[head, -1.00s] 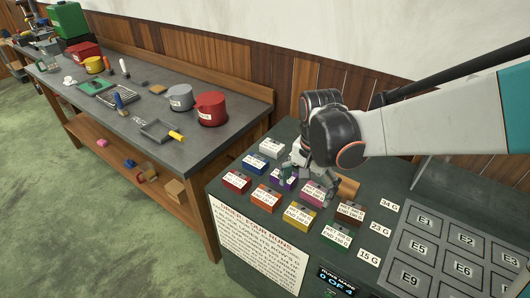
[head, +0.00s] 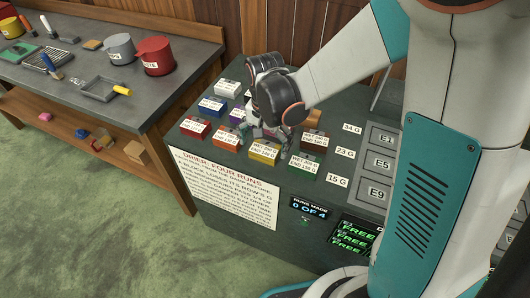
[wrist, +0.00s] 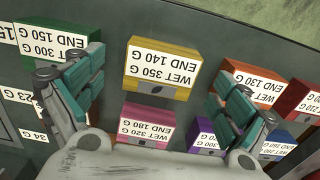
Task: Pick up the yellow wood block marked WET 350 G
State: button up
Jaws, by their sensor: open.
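The yellow block (head: 264,152) sits in the front row on the dark counter. In the wrist view the yellow block (wrist: 161,72) reads WET 350 G, END 140 G and lies upside down in the picture, ahead of and between the fingers. My gripper (wrist: 158,103) is open, with one teal-grey finger on each side and nothing between the tips. In the head view my gripper (head: 270,130) hangs over the blocks just behind the yellow one; my wrist partly hides the blocks there.
A pink block (wrist: 146,123) is close behind the yellow one. A green block (head: 304,164) and an orange block (head: 227,137) flank it. Red (head: 195,127), blue, purple, white and brown blocks stand around. A side bench (head: 170,90) with pots is at left.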

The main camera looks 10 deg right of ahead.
aim_at(264, 149)
notch_tip(264, 149, down, 3)
jog(key=shift+w+f+b, duration=0.15)
jog(key=shift+f+b, duration=0.05)
jog(key=shift+b, duration=0.4)
jog(key=shift+r, duration=0.1)
jog(key=c, duration=1.2)
jog(key=shift+r, duration=0.1)
